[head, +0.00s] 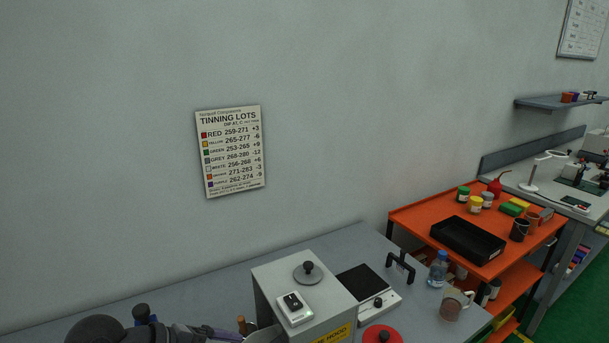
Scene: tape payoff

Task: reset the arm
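Neither of my grippers can be made out in the head view. Dark rounded and grey-purple shapes (190,331) are cut off at the bottom left edge; I cannot tell whether they are part of my arm or things on the bench. A grey box (328,306) with a black-knobbed lid and a yellow label stands on the bench at bottom centre. A small white device (295,309) with a dark display sits on its top. A sign titled TINNING LOTS (231,151) hangs on the wall, with coloured rows and number ranges.
Right of the box are a black-topped hotplate (368,290), red lid (382,336), black-handled item (400,267), water bottle (438,268) and mug (452,305). An orange cart (408,217) carries a black tray (468,240) and jars. A workbench (560,196) stands at far right.

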